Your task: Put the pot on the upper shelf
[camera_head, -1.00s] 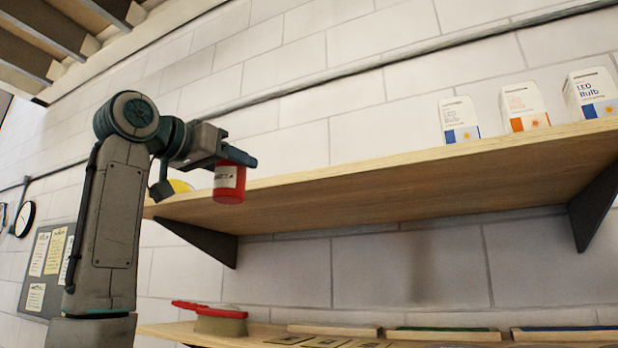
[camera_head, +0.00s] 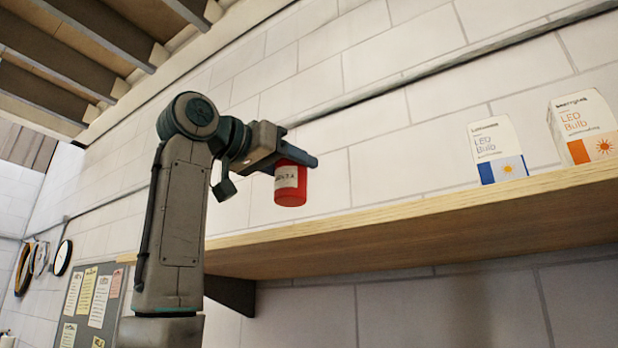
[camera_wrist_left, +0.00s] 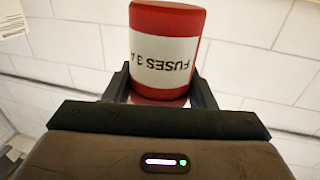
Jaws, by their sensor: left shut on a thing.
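The pot (camera_head: 290,187) is red with a white label and hangs upright from my left gripper (camera_head: 292,161). In the left wrist view the pot (camera_wrist_left: 165,85) fills the space between the two fingers, and its label reads "FUSES 3 A" upside down. My left gripper is shut on it. The upper shelf (camera_head: 400,215) is a pale wooden board on dark brackets. The pot shows above the shelf's front edge with a gap of wall between; I cannot tell whether it is over the board or in front of it. My right gripper is not in view.
Two LED bulb boxes, one with a blue panel (camera_head: 498,150) and one with an orange panel (camera_head: 582,128), stand on the shelf's right part. The visible shelf edge left of them looks clear. A notice board (camera_head: 92,300) and clocks (camera_head: 62,258) hang at left.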

